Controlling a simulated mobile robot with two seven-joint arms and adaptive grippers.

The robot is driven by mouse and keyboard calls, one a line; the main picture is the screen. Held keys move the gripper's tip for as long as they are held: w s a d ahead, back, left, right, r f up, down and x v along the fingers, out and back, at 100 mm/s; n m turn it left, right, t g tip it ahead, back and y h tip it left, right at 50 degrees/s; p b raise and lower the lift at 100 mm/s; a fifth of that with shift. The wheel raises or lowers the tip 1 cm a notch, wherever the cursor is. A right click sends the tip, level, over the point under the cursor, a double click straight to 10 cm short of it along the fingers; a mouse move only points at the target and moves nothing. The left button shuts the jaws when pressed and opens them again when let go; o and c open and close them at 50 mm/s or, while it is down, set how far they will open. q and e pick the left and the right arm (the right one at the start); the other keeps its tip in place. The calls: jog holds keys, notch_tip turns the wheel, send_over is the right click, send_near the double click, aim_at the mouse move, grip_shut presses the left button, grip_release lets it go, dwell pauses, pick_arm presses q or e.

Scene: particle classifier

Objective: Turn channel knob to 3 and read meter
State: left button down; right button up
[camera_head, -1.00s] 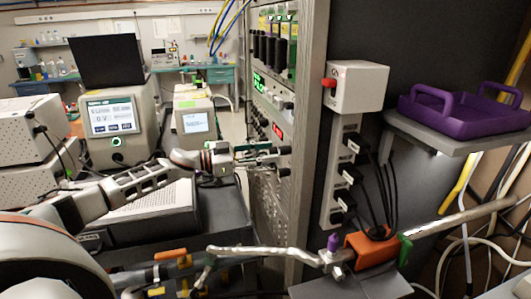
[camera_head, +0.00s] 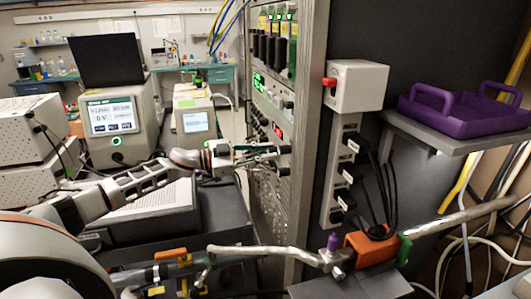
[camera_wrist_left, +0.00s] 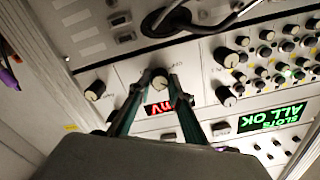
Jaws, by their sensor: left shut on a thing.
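My left gripper (camera_head: 287,158) reaches the front panel of the rack (camera_head: 268,180) from the left in the head view. In the left wrist view the gripper (camera_wrist_left: 166,84) is shut on a small dark knob with a pale cap (camera_wrist_left: 160,78), which sits between its fingertips. A red lit meter display (camera_wrist_left: 158,109) lies just below the knob and partly behind the fingers. It appears upside down and I cannot read its full value. The red display (camera_head: 279,132) is also small in the head view. The knob's markings are too small to read. My right gripper is not in view.
Other black knobs (camera_wrist_left: 225,97) flank the gripper on the panel. A green display (camera_wrist_left: 272,117) reads "SLOTS ALL OK" upside down. A cable (camera_wrist_left: 205,27) loops above. A purple tray (camera_head: 465,112) sits on a shelf at the right.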

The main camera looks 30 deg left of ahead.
pick_arm(q)
jog(key=m+b, duration=0.5)
jog(key=m, duration=0.9)
jog(key=shift+f+m+b, duration=0.15)
jog(key=shift+m+b, duration=0.15)
jog(key=shift+b, duration=0.1)
dwell(0.4)
jog(key=c, duration=1.8)
grip_release()
jog(key=shift+c, duration=0.2)
jog(key=shift+s+a, duration=0.1)
